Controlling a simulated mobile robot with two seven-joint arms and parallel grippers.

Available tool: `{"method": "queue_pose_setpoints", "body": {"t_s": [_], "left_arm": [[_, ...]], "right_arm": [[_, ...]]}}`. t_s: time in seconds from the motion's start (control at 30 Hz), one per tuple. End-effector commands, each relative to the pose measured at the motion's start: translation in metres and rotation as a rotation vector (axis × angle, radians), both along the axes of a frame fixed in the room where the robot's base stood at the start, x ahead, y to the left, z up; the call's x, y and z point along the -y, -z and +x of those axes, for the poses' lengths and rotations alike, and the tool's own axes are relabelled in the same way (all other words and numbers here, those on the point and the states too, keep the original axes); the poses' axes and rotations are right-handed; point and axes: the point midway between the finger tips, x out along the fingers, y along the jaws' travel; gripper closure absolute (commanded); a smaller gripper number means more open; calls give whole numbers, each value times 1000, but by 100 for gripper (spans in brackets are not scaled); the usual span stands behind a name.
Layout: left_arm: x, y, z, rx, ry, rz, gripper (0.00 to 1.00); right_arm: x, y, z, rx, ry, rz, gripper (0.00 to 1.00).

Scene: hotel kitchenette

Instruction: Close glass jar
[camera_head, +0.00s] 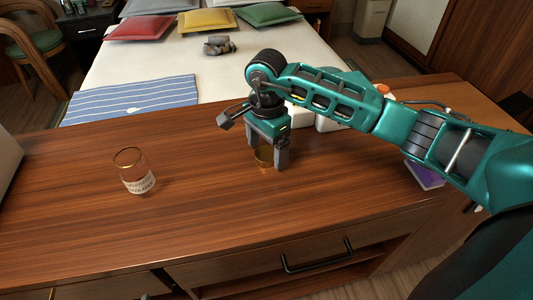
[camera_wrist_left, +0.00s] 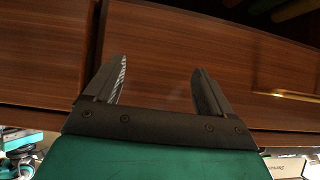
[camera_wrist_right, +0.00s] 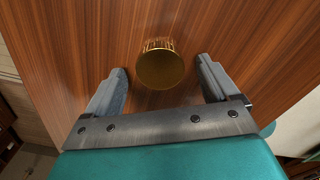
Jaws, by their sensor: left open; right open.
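The glass jar (camera_head: 134,172) stands upright and open on the left part of the wooden counter, with a gold rim and a white label. A gold lid (camera_head: 264,156) is on the counter under my right gripper (camera_head: 269,162). In the right wrist view the round gold lid (camera_wrist_right: 160,68) lies ahead of and between the fingers of my right gripper (camera_wrist_right: 163,88). The right gripper is open and points down, with a finger on each side of the lid. My left gripper (camera_wrist_left: 160,82) is open and empty, facing brown wooden panels; the head view does not show it.
The wooden counter (camera_head: 200,200) is clear between jar and lid. White items (camera_head: 330,122) stand behind my right arm, and a purple box (camera_head: 424,177) lies at the right. A drawer with a black handle (camera_head: 318,262) is below the front edge. A bed lies beyond.

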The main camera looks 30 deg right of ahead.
Motion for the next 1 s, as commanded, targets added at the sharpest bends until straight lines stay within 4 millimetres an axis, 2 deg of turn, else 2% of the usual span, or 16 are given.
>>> {"method": "queue_pose_setpoints", "body": {"t_s": [0.1, 0.43, 1.0], "left_arm": [[0, 1, 0, -1, 1, 0, 17], [0, 1, 0, -2, 1, 0, 17], [0, 0, 1, 0, 1, -1, 17]], "right_arm": [[0, 8, 0, 1, -1, 1, 12], [0, 8, 0, 1, -1, 0, 12], [0, 8, 0, 1, -1, 0, 67]]}}
